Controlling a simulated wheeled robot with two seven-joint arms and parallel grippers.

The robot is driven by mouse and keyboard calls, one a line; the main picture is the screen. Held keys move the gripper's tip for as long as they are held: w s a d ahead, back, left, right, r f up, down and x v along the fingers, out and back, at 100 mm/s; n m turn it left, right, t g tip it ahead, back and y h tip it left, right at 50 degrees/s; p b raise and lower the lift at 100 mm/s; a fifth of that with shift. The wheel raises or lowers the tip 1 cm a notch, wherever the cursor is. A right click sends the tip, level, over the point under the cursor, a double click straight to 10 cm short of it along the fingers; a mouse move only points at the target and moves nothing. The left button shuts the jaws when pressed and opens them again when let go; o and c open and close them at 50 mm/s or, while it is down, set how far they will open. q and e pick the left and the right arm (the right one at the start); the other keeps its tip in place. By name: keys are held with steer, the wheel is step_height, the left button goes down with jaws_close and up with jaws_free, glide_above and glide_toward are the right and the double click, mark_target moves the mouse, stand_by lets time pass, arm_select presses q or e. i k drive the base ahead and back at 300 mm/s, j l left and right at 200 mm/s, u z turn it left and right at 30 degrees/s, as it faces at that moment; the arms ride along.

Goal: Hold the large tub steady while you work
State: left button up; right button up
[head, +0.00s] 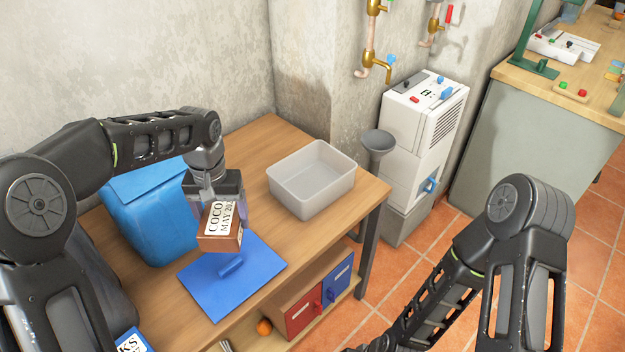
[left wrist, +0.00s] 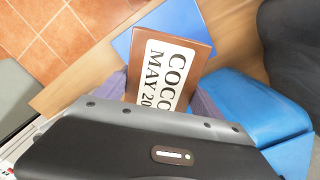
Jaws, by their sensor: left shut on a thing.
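The large tub (head: 330,197) is a grey, open, rectangular container. It stands on the wooden table (head: 262,136) near its right end and looks empty. My left gripper (head: 217,205) is shut on a brown box (head: 219,241) with a white label reading "COCO MAY 20", partly cut off. It holds the box above a blue mat, left of the tub and apart from it. The box also shows between the fingers in the left wrist view (left wrist: 189,52). My right arm comes in at the lower right of the head view; its gripper is out of the frame.
A blue mat (head: 255,284) with a small blue bar (head: 231,267) lies on the table. A blue bin (head: 150,225) stands to its left. Red and blue drawers (head: 303,312) sit on the lower shelf. A white appliance (head: 412,115) and a grey funnel (head: 377,141) stand beyond the tub.

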mark_target(306, 193)
steer(key=i+l+u, duration=0.4)
steer(key=i+l, duration=0.3)
steer(key=i, duration=0.05)
